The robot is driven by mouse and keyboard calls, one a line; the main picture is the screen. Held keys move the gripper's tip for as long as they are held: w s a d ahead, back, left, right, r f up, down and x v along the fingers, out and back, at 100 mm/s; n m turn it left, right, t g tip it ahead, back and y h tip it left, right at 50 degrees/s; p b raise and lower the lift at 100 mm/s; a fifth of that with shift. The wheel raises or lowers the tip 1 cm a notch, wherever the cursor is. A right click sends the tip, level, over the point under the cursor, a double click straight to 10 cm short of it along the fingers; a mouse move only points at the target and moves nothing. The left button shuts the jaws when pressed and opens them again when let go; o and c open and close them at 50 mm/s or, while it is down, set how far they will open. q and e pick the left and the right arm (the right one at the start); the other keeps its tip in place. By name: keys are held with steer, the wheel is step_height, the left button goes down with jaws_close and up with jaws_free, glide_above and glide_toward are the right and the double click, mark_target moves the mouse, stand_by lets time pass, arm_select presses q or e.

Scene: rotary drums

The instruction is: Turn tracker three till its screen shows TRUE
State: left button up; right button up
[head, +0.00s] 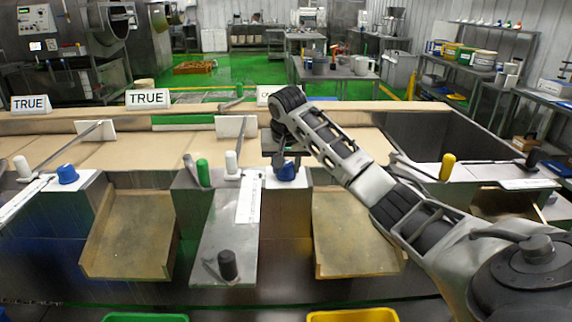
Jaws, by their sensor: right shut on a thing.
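Three white screens stand along the back of the bench. The left screen (30,104) and the middle screen (147,98) both read TRUE. The third screen (263,95) is mostly hidden behind my right arm; only a first letter like C shows, so I cannot read it. A blue knob (287,173) sits on the front ledge below the third screen. My right gripper (284,161) points down at this knob and is shut on it, its fingers partly hidden by the wrist. My left gripper is out of view.
Another blue knob (67,175) is at the left. Green (203,173), white (231,162) and yellow (446,167) handles stand up along the ledge. A black knob (228,265) sits on the sloped metal plate. Tan chutes (130,235) and green and yellow bins lie at the front.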

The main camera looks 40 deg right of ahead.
steer(key=shift+r+m+g+h, duration=0.1)
steer(key=shift+m+g+h, duration=0.25)
steer(key=shift+m, duration=0.85)
steer(key=o, duration=1)
steer(key=shift+c, duration=0.2)
steer(key=v, duration=1.6)
